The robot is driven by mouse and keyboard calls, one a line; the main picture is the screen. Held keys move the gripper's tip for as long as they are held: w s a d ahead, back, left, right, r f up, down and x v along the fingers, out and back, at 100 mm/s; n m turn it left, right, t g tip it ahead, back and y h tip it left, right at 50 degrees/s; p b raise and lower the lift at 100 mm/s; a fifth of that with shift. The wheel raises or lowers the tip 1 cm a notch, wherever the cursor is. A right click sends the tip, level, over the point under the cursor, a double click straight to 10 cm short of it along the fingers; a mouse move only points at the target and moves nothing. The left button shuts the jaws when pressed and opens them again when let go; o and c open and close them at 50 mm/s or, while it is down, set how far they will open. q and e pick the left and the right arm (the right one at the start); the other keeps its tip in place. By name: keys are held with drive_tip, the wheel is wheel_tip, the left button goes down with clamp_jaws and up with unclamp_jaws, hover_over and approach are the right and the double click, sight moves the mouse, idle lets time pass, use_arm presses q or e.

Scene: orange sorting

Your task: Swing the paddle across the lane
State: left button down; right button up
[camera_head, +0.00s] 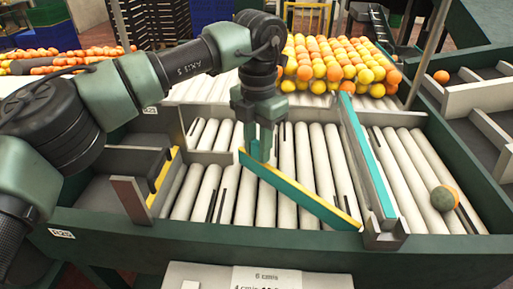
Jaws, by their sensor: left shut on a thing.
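The paddle (305,193) is a long teal bar with a yellow top edge. It lies slantwise over the rollers of the lane (290,150), from upper left to lower right. Its lower right end is close to the front rail. My left gripper (262,148) points down and is shut on the paddle near its upper left end. The fingers hide part of the grip. My right gripper is not in view.
A metal divider (368,165) with a teal strip stands right of the paddle. An orange with a dark green patch (444,198) sits on the rollers beyond it. Many oranges and yellow fruits (335,68) are massed behind. A short yellow-edged gate (160,180) stands left.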

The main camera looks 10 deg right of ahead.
use_arm(q)
drive_tip(key=shift+w+d+r, duration=0.1)
drive_tip(key=shift+w+d, duration=0.1)
drive_tip(key=shift+d, duration=0.05)
drive_tip(key=c, duration=1.1)
unclamp_jaws()
wheel_tip(320, 180, up, 8)
drive_tip(key=shift+f+b, duration=0.15)
drive_tip(key=shift+b, duration=0.4)
